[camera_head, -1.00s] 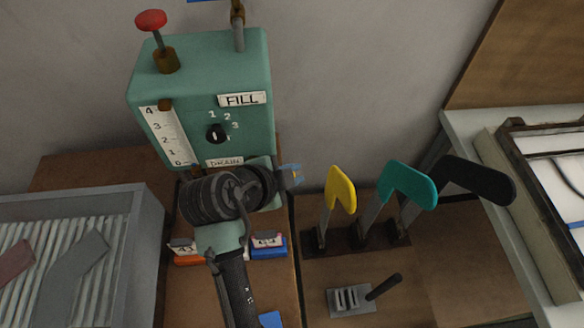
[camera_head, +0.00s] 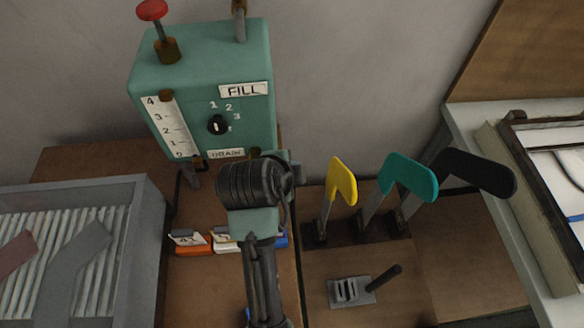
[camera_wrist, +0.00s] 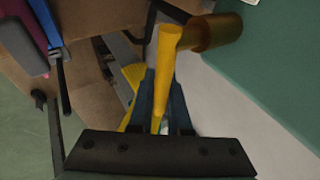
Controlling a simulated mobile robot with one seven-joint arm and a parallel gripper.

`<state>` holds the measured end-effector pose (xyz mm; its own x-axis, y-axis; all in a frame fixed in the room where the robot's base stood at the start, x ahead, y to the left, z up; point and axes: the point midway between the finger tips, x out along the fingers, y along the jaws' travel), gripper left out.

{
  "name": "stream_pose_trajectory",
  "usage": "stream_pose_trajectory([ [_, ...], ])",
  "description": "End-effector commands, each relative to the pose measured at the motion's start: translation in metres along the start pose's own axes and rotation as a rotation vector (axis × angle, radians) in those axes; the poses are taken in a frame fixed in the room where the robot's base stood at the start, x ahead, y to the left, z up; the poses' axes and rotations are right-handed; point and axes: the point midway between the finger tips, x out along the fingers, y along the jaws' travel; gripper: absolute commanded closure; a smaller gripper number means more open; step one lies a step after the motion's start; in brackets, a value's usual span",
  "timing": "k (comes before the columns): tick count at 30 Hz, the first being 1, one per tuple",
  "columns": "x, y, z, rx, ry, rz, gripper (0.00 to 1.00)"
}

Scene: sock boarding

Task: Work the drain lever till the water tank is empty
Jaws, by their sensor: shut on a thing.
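The green water tank (camera_head: 200,88) stands at the back left with FILL and DRAIN labels. Its white level gauge (camera_head: 168,125) is marked up to 4; I cannot make out a water level in it. The yellow drain lever (camera_wrist: 168,60) shows in the wrist view, joined to a brass hub (camera_wrist: 215,33) on the tank's green side. My gripper (camera_wrist: 163,92) is shut on the lever, its bluish fingers on either side of the bar. In the head view my arm hides the lever and the fingers, in front of the tank's lower right.
Yellow (camera_head: 342,180), teal (camera_head: 408,175) and black (camera_head: 475,170) sock forms stand to the right. A grey ribbed tray (camera_head: 120,260) is at left.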

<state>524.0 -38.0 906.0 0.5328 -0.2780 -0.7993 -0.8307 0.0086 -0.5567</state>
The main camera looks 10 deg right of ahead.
Motion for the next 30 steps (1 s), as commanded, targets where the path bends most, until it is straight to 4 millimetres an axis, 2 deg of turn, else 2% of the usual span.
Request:
stream_pose_trajectory([
  [2,0.001,0.001,0.000,0.000,-0.001,0.003,1.00],
  [3,0.001,0.001,0.000,0.000,-0.001,0.003,0.77],
  [7,0.001,0.001,0.000,0.000,0.000,0.002,0.54],
  [16,-0.001,0.000,0.000,-0.001,0.000,0.001,0.54],
  [20,-0.011,0.000,0.000,-0.001,0.000,-0.001,0.54],
  [23,-0.028,-0.001,0.000,-0.001,-0.001,-0.003,0.54],
  [30,-0.083,-0.001,0.000,0.000,-0.002,-0.004,0.54],
])
